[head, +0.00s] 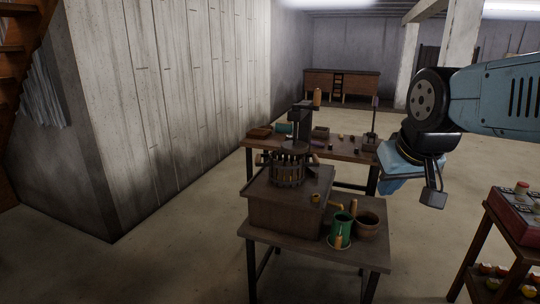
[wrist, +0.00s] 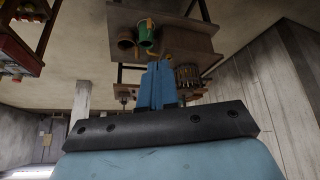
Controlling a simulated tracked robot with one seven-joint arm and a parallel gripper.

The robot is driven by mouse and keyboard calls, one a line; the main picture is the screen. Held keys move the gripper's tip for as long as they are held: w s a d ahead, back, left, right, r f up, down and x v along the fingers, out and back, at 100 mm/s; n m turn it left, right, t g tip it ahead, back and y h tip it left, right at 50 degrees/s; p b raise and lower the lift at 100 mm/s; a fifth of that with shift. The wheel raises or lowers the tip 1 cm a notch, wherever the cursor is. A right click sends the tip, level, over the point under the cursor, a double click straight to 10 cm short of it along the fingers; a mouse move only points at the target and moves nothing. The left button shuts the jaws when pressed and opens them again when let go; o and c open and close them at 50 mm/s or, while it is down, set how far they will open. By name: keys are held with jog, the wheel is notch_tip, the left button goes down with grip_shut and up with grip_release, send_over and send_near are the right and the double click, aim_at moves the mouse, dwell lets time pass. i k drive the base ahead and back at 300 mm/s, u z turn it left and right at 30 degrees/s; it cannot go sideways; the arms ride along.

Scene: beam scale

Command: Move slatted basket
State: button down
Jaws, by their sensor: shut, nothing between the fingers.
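The slatted basket (head: 288,172) is dark, round and made of upright slats. In the head view it stands on a brown wooden box (head: 285,208) on the near table, with a dark post and round plate rising behind or above it. The basket also shows in the wrist view (wrist: 188,76), just right of my fingers. My gripper (wrist: 158,66) has blue fingers that are together and empty. In the head view my blue wrist hangs in the air right of the basket, well apart from it; my fingertips cannot be made out there.
A green mug (head: 341,228), a brown pot (head: 367,224) and a small orange-handled item (head: 338,241) stand at the near table's front right. A second table (head: 345,152) with small objects is behind. A stand with a red crate (head: 515,213) is at right. Floor between is clear.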

aim_at(286, 174)
jog(key=u, duration=0.35)
jog(key=i, duration=1.6)
jog(key=u, duration=0.2)
